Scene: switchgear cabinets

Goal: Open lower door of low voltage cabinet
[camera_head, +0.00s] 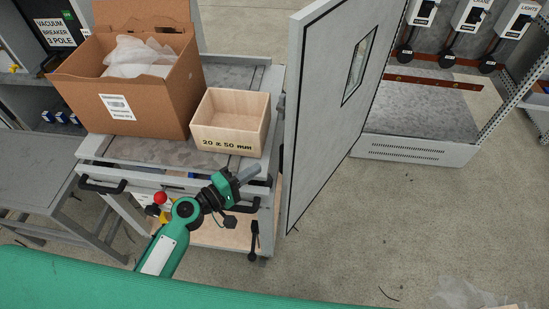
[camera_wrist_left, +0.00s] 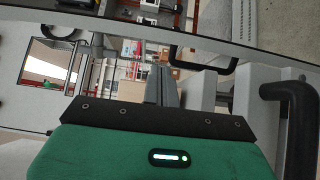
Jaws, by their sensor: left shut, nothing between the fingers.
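A tall light-grey door (camera_head: 322,120) with a small black-framed window (camera_head: 359,66) stands swung out in the middle of the head view. I cannot tell whether it is the lower door. To its right is an open grey cabinet (camera_head: 412,152). My left gripper (camera_head: 248,174) is shut and empty, left of the door and apart from it, in front of the trolley's edge. In the left wrist view, its grey fingers (camera_wrist_left: 163,86) point away from the camera; a grey panel with a framed window (camera_wrist_left: 46,68) shows at left. My right gripper is out of view.
A trolley (camera_head: 230,75) beside the door carries a cardboard box (camera_head: 140,90) and a wooden box (camera_head: 230,120). Its black handle (camera_head: 102,185) sticks out in front. A grey table (camera_head: 40,165) stands at left. The floor (camera_head: 400,225) at right is mostly clear.

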